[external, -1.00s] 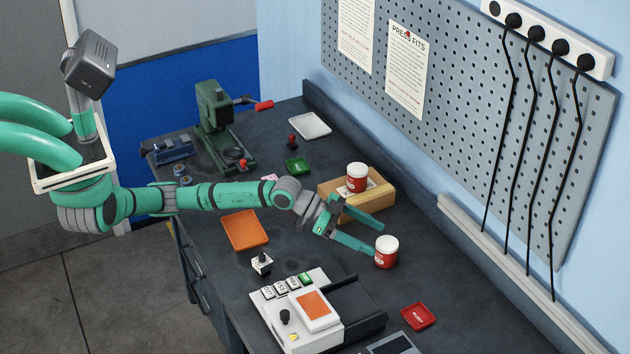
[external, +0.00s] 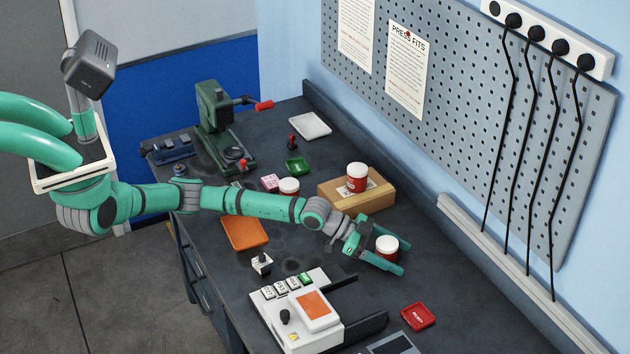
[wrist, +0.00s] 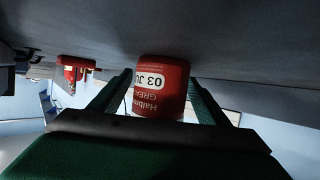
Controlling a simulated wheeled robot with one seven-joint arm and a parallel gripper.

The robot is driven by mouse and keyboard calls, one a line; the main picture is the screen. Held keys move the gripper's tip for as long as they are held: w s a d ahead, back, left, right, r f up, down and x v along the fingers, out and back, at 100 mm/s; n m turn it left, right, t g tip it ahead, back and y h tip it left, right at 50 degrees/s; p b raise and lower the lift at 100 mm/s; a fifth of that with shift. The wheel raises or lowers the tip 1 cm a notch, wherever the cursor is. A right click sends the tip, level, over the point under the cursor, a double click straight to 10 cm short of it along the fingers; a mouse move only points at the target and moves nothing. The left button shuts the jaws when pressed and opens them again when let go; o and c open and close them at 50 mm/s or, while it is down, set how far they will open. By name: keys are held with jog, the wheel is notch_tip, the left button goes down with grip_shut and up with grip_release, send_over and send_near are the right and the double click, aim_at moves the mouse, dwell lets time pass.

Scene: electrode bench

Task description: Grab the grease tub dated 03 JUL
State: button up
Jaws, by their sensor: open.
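A red grease tub with a white lid (external: 386,246) stands on the bench at the right. In the wrist view the same tub (wrist: 161,86) appears upside down, and its label reads "03 JU" with the rest cut off. My gripper (external: 391,255) is open, with its fingers on either side of this tub. I cannot tell whether either finger touches it. A second red tub with a white lid (external: 357,177) stands on a cardboard box (external: 345,203). A third white-lidded tub (external: 289,187) is partly hidden behind my arm. The dates on these two are not readable.
A white device with an orange screen (external: 300,318) and a dark rail stand in front of my gripper. A red tray (external: 418,316) lies to the right. An orange tray (external: 245,231) lies below my arm, and a green press (external: 215,125) stands farther back.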

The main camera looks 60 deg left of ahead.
jog(key=shift+w+d+f, duration=0.1)
jog(key=shift+w+d, duration=0.15)
jog(key=c, duration=1.4)
